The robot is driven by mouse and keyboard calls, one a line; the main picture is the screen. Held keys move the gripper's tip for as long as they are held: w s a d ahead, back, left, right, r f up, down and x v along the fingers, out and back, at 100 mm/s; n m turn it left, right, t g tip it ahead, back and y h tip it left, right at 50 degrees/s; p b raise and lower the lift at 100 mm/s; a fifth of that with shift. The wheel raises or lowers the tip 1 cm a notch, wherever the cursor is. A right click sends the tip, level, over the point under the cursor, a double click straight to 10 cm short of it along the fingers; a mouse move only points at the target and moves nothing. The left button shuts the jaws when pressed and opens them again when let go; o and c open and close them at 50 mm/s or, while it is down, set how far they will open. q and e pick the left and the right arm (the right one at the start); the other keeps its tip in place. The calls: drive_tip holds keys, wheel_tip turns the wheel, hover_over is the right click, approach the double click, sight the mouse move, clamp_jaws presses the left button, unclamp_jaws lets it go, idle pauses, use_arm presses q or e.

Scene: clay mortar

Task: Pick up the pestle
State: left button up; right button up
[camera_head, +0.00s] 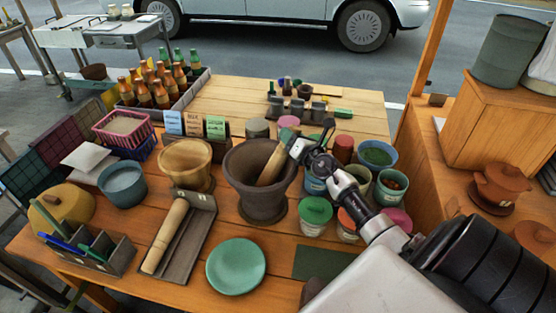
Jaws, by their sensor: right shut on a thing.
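A dark clay mortar (250,190) stands upright near the middle of the wooden table. A light wooden pestle (271,167) leans inside it, its upper end tilted to the right toward the rim. My right gripper (298,148) comes in from the lower right and is shut on the pestle's upper end, at the mortar's right rim. The pestle's lower end is hidden inside the mortar. My left gripper is not in view.
A wooden mortar (185,165) and a grey tray with a wooden roller (165,235) stand to the left. A green plate (236,266) lies in front. Several lidded cups, including a green-lidded one (315,211), crowd the right side. Bottles (160,95) stand behind left.

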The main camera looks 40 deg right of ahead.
drive_tip(key=shift+r, duration=0.15)
wheel_tip(320, 180, up, 9)
drive_tip(key=p, duration=0.7)
drive_tip(key=shift+r+p, duration=0.1)
drive_tip(key=shift+p, duration=0.25)
wheel_tip(320, 180, up, 9)
drive_tip(key=p, duration=0.2)
drive_tip(key=shift+f, duration=0.2)
